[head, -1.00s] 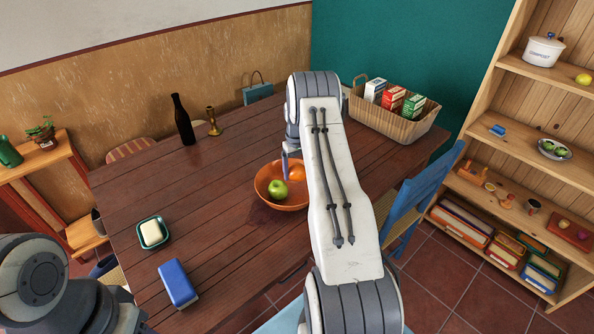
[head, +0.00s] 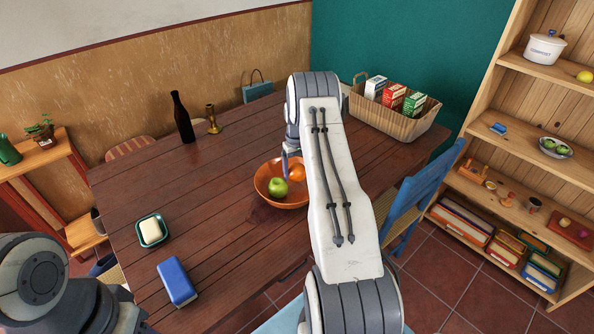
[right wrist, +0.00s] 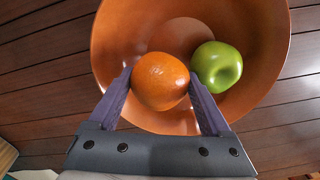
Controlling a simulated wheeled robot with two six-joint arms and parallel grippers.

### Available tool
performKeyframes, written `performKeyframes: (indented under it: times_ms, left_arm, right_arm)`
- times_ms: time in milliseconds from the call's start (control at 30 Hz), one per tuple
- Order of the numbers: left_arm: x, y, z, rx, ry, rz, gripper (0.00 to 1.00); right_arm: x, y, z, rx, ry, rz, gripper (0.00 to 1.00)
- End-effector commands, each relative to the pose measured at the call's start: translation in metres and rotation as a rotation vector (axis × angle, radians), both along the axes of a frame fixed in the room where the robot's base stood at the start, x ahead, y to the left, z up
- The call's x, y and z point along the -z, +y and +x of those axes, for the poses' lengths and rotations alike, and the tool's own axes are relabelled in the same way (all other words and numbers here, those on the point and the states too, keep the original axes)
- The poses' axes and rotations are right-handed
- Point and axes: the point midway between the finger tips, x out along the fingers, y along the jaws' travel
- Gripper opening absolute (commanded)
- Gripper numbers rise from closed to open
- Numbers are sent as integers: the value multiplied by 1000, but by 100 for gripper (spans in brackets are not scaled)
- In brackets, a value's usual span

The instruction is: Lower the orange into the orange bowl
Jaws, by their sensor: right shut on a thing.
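The orange bowl (head: 275,201) stands on the wooden table, and it also fills much of the right wrist view (right wrist: 112,50). A green apple (head: 278,187) lies inside it; in the right wrist view the apple (right wrist: 217,66) is to the right of the orange. My right gripper (right wrist: 160,85) is shut on the orange (right wrist: 160,80), one finger on each side. The orange shows over the bowl in the head view (head: 297,172), partly hidden by my arm. Whether it touches the bowl I cannot tell. My left gripper is out of view.
A blue chair (head: 415,200) stands at the right edge.

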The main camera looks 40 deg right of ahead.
Motion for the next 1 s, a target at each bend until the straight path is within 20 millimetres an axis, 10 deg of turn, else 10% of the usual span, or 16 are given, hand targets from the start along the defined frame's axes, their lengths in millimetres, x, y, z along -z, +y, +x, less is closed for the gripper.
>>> performKeyframes:
  times_ms: [167, 200, 233, 567, 1000]
  left_arm:
    - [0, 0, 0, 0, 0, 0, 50]
    - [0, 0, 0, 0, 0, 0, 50]
    - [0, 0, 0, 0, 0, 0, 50]
    - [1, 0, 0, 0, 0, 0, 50]
    - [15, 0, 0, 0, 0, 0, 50]
  right_arm:
    - [0, 0, 0, 0, -1, 0, 17]
    - [0, 0, 0, 0, 0, 0, 94]
    - [0, 0, 0, 0, 0, 0, 100]
    - [-4, 1, 0, -1, 0, 1, 100]
    - [-82, -1, 0, 1, -4, -3, 100]
